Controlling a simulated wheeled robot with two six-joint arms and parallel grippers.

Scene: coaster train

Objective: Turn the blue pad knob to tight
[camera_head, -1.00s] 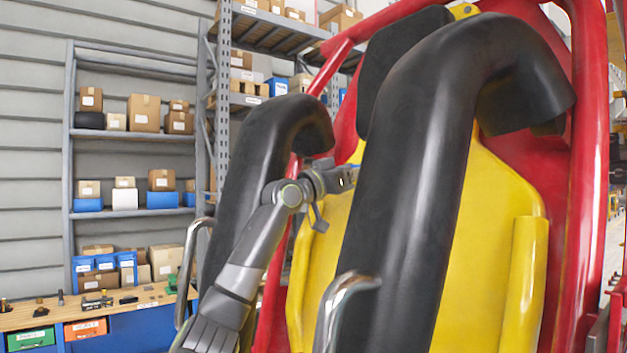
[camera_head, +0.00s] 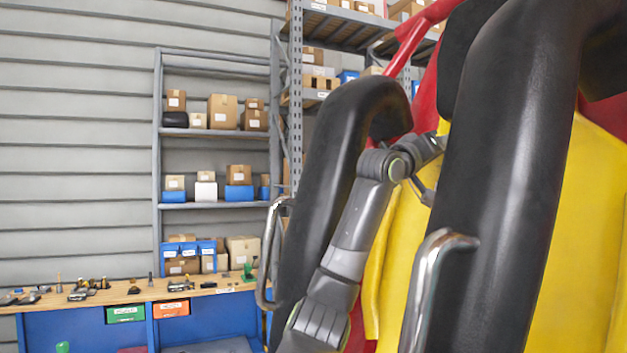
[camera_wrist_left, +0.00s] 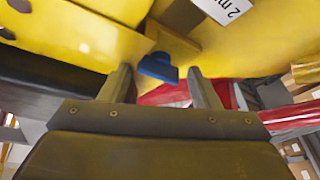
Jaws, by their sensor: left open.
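The blue pad knob (camera_wrist_left: 157,68) shows in the left wrist view, small and blue, against the yellow seat shell (camera_wrist_left: 235,45). My left gripper (camera_wrist_left: 160,76) is open, with one finger on each side of the knob in the picture. I cannot tell whether the fingertips reach around it or touch it. In the head view my left arm comes up between the two black shoulder restraints, and the wrist (camera_head: 425,150) points at the yellow seat. Its fingertips are hidden behind the right restraint (camera_head: 505,180), and the knob does not show there. My right gripper is not in view.
The left black restraint (camera_head: 335,170) stands close beside my arm. Chrome handles (camera_head: 430,275) stick out from the restraints. A white label (camera_wrist_left: 228,8) is near the knob. A workbench (camera_head: 140,291) with tools and shelves of boxes stand at the back left.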

